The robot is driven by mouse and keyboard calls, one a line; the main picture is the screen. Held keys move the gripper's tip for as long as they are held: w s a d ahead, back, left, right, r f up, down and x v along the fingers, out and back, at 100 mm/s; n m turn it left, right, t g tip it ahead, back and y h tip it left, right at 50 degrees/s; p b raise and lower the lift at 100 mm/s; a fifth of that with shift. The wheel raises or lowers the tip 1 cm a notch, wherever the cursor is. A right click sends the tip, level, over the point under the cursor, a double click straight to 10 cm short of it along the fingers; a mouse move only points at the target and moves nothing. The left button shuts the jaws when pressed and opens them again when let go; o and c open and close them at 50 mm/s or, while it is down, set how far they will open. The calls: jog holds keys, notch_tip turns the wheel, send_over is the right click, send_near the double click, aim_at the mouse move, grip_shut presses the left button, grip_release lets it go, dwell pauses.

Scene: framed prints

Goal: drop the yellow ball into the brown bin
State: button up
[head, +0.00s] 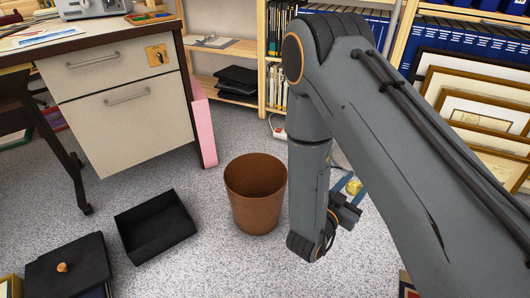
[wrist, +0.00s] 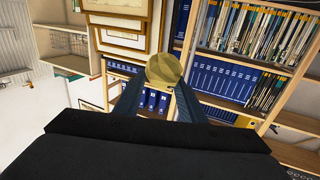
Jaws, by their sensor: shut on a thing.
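The yellow ball (wrist: 165,69) is held between the two fingertips of my gripper (wrist: 163,82) in the wrist view. In the head view the ball (head: 353,187) shows small at the end of my gripper (head: 350,190), just right of my forearm, which hides part of it. The brown bin (head: 256,203) stands upright on the floor in the middle of the head view, left of my arm. Its mouth is open, and the inside that shows looks empty. My gripper is apart from the bin, to its right.
A desk with drawers (head: 125,110) stands at the upper left. A black open tray (head: 155,228) and a black box (head: 68,268) lie on the floor left of the bin. Framed prints (head: 485,110) lean against the shelves at right.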

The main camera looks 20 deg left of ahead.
jog(key=w+a+f+n+g+y, duration=0.1)
jog(key=w+a+n+y, duration=0.35)
jog(key=a+y, duration=0.85)
jog(key=w+a+n+g+y, duration=0.15)
jog(key=a+n+y, duration=0.55)
jog(key=a, duration=1.2)
notch_tip(320, 180, down, 6)
jog(key=n+h+b, duration=0.1)
jog(key=b, duration=0.3)
jog(key=shift+s+f+b, duration=0.15)
jog(key=shift+s+b, duration=0.1)
jog(key=shift+b, duration=0.05)
jog(key=shift+a, duration=0.1)
jog(key=o, duration=1.1)
jog(key=shift+p+v, duration=1.65)
jog(key=shift+v, duration=2.25)
